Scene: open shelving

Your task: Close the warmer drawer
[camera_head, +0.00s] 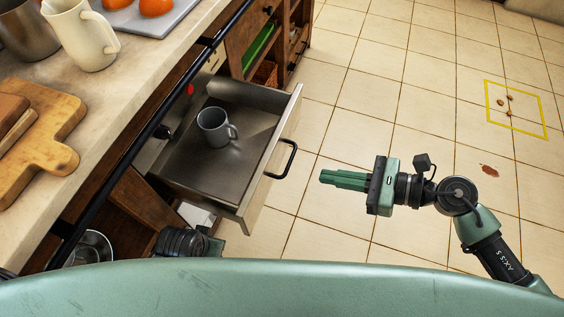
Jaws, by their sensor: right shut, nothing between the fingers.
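The warmer drawer (236,195) stands pulled out from under the counter, with a grey metal inside. A grey mug (216,127) stands in it. The drawer's front panel faces right and carries a dark bar handle (287,160). My right gripper (325,179) is shut and empty, to the right of the handle and apart from it, fingers pointing left towards the drawer front. Part of my left arm (185,243) shows below the drawer at the bottom; its fingers are hidden.
The counter (120,95) along the left holds a cream pitcher (82,35), a wooden cutting board (50,125) and a tray with orange fruits. A dark rail runs along the counter edge. Open shelving (262,45) stands beyond the drawer. The tiled floor at right is mostly clear.

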